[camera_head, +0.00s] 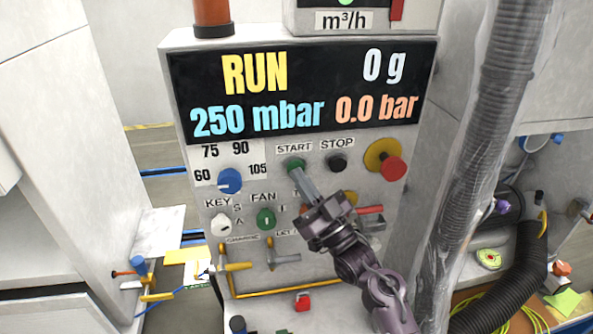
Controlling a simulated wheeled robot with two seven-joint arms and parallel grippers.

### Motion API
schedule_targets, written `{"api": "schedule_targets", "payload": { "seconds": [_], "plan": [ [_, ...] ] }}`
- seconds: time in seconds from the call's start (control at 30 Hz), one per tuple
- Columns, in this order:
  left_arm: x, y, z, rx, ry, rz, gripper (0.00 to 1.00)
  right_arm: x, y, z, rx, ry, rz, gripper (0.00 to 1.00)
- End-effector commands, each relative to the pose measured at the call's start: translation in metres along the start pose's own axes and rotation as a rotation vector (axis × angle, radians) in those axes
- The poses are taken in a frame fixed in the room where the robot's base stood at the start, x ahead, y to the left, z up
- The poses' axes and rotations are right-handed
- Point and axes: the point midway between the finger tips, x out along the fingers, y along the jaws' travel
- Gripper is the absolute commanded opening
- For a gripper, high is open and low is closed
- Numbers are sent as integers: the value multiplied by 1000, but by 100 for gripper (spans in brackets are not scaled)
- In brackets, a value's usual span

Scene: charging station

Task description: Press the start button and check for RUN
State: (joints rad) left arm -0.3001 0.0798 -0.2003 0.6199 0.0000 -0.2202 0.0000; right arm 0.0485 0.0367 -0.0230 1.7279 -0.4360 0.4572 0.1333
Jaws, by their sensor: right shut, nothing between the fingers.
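The green start button (295,164) sits under the START label on the panel. My right gripper (298,175) is shut, and its fingertips are at the lower edge of the start button; they look to touch it, though the exact contact is hard to tell. The display (305,95) reads RUN in yellow, with 0 g, 250 mbar and 0.0 bar. The black stop button (337,162) is just right of the start button. My left gripper is not in view.
A red emergency button on a yellow base (393,168) is at the right of the panel. A blue knob (229,181), a white key switch (221,224) and a green fan knob (266,218) lie left and below. A grey hose (485,150) runs down at the right.

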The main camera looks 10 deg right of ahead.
Motion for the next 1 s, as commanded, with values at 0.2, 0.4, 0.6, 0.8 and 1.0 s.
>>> {"api": "schedule_targets", "payload": {
  "seconds": [0.2,0.4,0.6,0.8,1.0],
  "plan": [
    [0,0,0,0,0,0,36,0,0,0,-1,-1,1,0],
    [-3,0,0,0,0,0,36,-3,-2,-3,-1,-1,1,0],
    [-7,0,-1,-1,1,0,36,-11,-8,-8,-1,-2,1,0],
    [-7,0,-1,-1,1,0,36,-12,-9,-9,-1,0,1,0],
    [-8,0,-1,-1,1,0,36,-14,-10,-10,0,-1,0,0]
  ]
}}
